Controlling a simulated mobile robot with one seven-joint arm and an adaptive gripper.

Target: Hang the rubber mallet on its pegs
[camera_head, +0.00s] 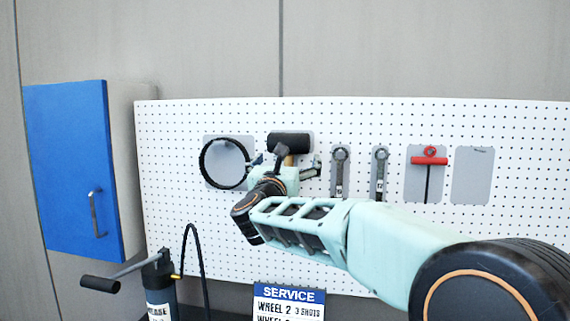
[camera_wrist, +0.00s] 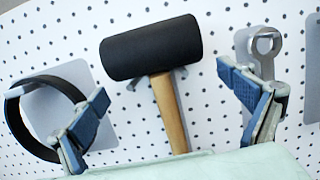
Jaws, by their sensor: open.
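The rubber mallet has a thick black head (camera_head: 289,143) and a light wooden handle. In the wrist view its head (camera_wrist: 150,47) is at upper centre, tilted slightly, and its handle (camera_wrist: 169,112) runs down between my fingers. Small grey pegs (camera_wrist: 181,74) show under the head on either side of the handle; the head appears to rest on them. My gripper (camera_wrist: 163,82) is open, a finger on each side of the handle, with clear gaps. In the head view my gripper (camera_head: 287,164) is just below the mallet head and hides most of the handle.
On the white pegboard (camera_head: 370,120), a black ring (camera_head: 203,164) hangs left of the mallet. Two wrenches (camera_head: 339,170) and a red T-handle tool (camera_head: 429,156) hang to its right. A bare grey plate (camera_head: 472,175) is farther right. A blue cabinet door (camera_head: 75,165) is at left.

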